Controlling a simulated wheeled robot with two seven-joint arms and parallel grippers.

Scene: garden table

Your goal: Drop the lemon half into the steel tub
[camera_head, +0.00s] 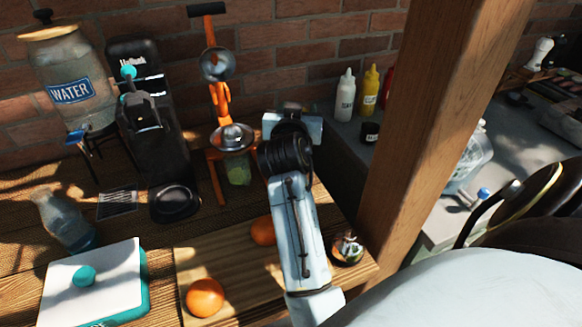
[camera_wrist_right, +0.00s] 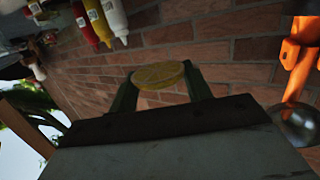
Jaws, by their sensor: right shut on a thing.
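My right gripper (camera_wrist_right: 160,84) is shut on the lemon half (camera_wrist_right: 157,75), a yellow disc held between the fingertips in the right wrist view. In the head view my right arm reaches up from below; its gripper (camera_head: 292,122) is beyond the dark wrist, beside the orange juicer, and the lemon half is hidden there. A small round tub (camera_head: 347,249) with mixed contents stands right of my forearm, near the table's right edge; I cannot tell for sure that it is the steel tub. My left gripper is not in view.
The orange juicer (camera_head: 222,105) with its steel cup stands left of the gripper. A cutting board (camera_head: 235,265) holds two oranges. A black coffee machine (camera_head: 150,130) and a water jar (camera_head: 70,80) stand left. Squeeze bottles (camera_head: 346,97) and a wooden post (camera_head: 430,110) are right.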

